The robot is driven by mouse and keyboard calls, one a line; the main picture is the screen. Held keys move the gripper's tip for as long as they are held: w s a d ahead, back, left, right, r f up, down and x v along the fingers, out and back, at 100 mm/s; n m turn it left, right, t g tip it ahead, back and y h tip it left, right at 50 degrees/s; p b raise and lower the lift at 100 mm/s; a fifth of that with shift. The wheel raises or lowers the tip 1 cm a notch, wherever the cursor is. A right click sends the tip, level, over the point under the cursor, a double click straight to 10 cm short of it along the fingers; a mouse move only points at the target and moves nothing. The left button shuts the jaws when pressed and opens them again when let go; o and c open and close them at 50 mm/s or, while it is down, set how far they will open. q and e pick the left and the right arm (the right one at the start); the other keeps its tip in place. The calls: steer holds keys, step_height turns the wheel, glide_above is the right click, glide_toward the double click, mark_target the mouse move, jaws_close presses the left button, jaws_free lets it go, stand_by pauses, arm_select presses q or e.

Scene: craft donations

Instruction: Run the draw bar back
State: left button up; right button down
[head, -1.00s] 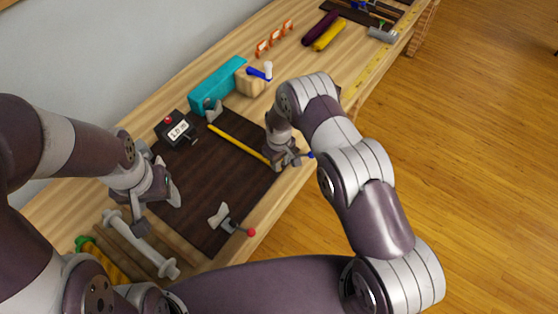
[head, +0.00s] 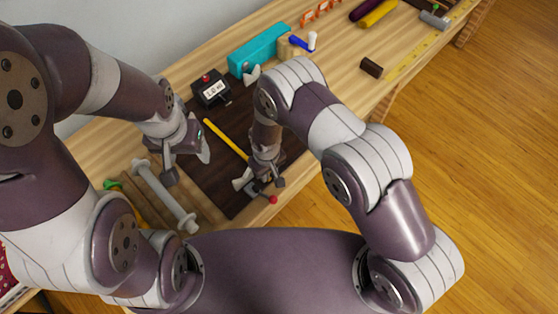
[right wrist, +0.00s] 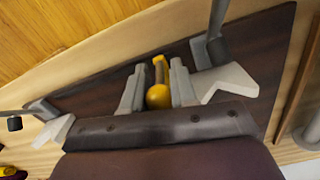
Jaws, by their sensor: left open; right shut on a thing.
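The draw bar, a yellow rod (head: 225,138), lies over the dark board (head: 222,192). My right gripper (head: 263,178) is at its near end, beside the red-knobbed clamp (head: 272,199). In the right wrist view the yellow bar (right wrist: 158,92) sits between the two fingers of my right gripper (right wrist: 159,98), which is shut on it. Much of the bar's held end is hidden in the head view. My left gripper (head: 187,158) is open and empty over the left side of the board.
A black box with a red button and white label (head: 211,91) stands at the board's far edge. A white handled bar (head: 165,195) lies left. A dark block (head: 371,68) sits on bare table at right.

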steer(key=shift+s+a, duration=0.15)
steer(key=shift+a, duration=0.1)
steer(key=c, duration=0.9)
jaws_free()
steer(key=shift+s, duration=0.1)
steer(key=shift+s+a, duration=0.1)
steer(key=shift+a, duration=0.05)
step_height(320, 180, up, 12)
steer(key=b, duration=0.3)
steer(key=shift+f, duration=0.15)
steer(key=shift+r, duration=0.5)
